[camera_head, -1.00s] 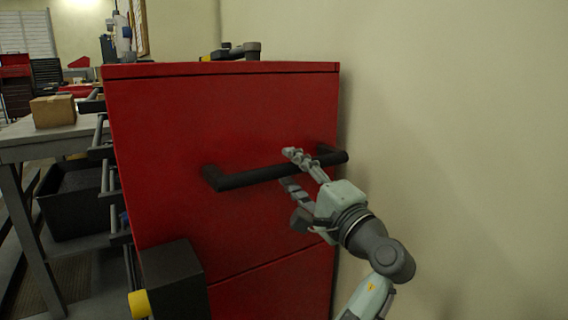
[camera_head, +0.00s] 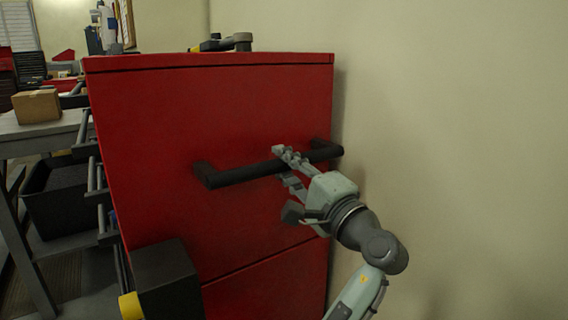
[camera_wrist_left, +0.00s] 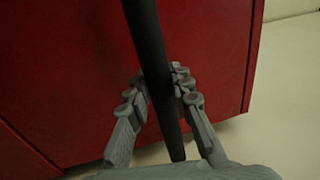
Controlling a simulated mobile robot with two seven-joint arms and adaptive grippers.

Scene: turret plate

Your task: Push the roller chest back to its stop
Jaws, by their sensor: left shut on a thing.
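The red roller chest (camera_head: 150,130) stands in the middle of the head view with its side toward me. A black bar handle (camera_head: 235,176) runs across that side; it also shows in the left wrist view (camera_wrist_left: 149,45). My left gripper (camera_head: 284,168) is shut on the handle, with its fingers on both sides of the bar in the left wrist view (camera_wrist_left: 155,98). The chest's right edge is close to the pale wall. My right gripper is in neither view. The stop is not seen.
A workbench (camera_head: 40,136) with a cardboard box (camera_head: 37,106) stands to the left, with a black bin (camera_head: 56,196) beneath. A black block with a yellow end (camera_head: 168,280) juts from the chest's lower left. Tools (camera_head: 226,42) lie on top. The pale wall (camera_head: 450,150) fills the right.

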